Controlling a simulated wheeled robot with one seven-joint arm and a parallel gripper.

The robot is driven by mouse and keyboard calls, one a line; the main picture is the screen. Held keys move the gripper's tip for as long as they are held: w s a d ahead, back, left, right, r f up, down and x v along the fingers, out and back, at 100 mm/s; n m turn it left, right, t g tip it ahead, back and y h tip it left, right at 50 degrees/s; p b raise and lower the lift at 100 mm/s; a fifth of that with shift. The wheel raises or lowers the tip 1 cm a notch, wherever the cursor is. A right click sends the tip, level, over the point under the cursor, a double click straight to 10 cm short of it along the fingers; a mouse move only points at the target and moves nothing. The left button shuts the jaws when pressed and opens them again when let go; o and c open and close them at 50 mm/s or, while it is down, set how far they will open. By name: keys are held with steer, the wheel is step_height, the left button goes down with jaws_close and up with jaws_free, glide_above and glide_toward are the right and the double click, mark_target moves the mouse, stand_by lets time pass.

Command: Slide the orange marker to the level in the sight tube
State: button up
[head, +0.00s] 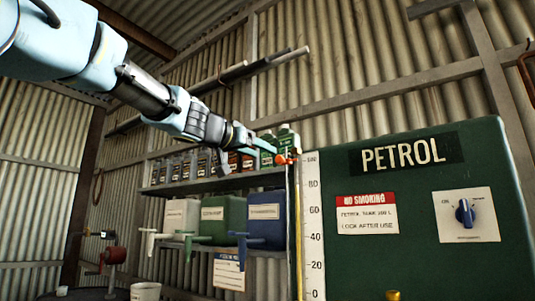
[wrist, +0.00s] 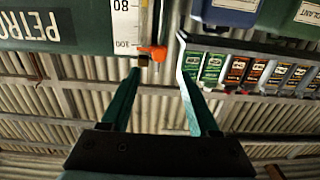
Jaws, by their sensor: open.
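The orange marker (head: 284,159) sits near the top of the sight tube (head: 297,225), close to the 100 mark of the white scale (head: 313,225). The tube stands at the left edge of the green petrol tank (head: 420,240). I cannot clearly tell the liquid level in it. My gripper (head: 258,150) is open and empty, close to the marker on its left. In the wrist view, which is upside down, the marker (wrist: 154,53) shows just beyond the fingertips (wrist: 160,70), nearer the left finger. I cannot tell whether they touch.
Behind my gripper a shelf (head: 160,189) holds bottles and several small containers. The tank carries a blue selector knob (head: 465,212) and a no-smoking sign (head: 367,214). A white bucket (head: 145,291) stands at lower left.

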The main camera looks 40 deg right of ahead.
mark_target(278, 159)
steer(key=p+x, duration=0.2)
steer(key=x, duration=0.4)
steer(key=shift+r+p, duration=0.15)
steer(key=shift+p, duration=0.25)
steer(key=shift+d, duration=0.75)
steer(key=shift+c, duration=0.2)
steer(key=shift+w, duration=0.1)
jaws_close()
steer(key=shift+f, duration=0.25)
